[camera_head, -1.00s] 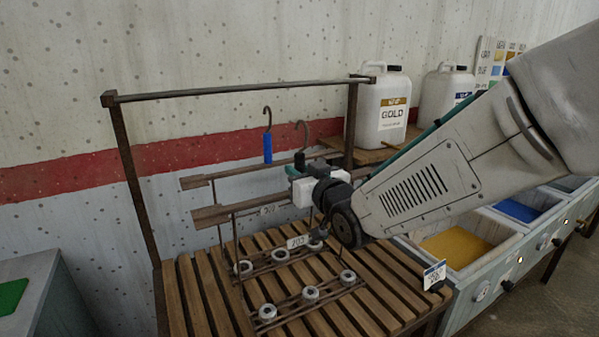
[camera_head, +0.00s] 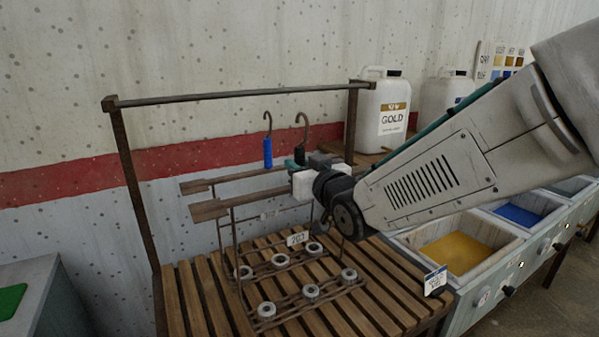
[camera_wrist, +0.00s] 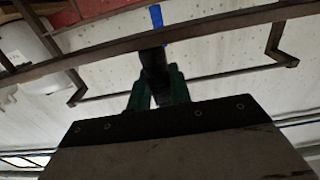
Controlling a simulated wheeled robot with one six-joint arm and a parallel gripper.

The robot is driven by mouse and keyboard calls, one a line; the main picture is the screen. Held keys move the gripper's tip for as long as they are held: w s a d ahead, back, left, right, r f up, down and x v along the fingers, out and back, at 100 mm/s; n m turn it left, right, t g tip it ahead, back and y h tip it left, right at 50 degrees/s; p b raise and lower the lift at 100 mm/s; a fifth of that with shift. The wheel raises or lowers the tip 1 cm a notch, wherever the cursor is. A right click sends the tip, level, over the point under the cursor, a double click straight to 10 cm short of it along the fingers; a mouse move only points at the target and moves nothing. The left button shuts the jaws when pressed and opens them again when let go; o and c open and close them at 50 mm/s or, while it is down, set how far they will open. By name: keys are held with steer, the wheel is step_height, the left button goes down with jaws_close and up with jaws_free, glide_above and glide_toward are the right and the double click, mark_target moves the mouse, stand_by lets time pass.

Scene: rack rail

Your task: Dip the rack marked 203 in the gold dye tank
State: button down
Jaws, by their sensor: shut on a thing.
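My gripper (camera_head: 300,165) is shut on the black handle (camera_head: 300,155) of a metal hook, whose curved end (camera_head: 303,117) points up. In the wrist view the green fingers (camera_wrist: 158,88) close around the black handle (camera_wrist: 153,60). A wire rack stands on the slatted bench; its white tag (camera_head: 297,239) seems to read 203, though the print is small. The rack holds several grey rings (camera_head: 267,311) and has wooden bars at its top (camera_head: 208,210). The gold tank (camera_head: 458,253), with yellow dye, is to the right, partly behind my arm.
A blue-handled hook (camera_head: 267,152) is left of my gripper. A dark rail frame (camera_head: 235,96) stands over the slatted bench (camera_head: 185,300). A GOLD jug (camera_head: 392,108) is behind, and a blue dye tank (camera_head: 518,213) lies beyond the gold one. A tag (camera_head: 435,281) stands at the bench corner.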

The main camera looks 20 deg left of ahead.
steer(key=shift+r, duration=0.4)
steer(key=v, duration=0.9)
stand_by(0.6)
steer(key=c, duration=1.9)
jaws_free()
steer(key=shift+c, duration=0.2)
jaws_close()
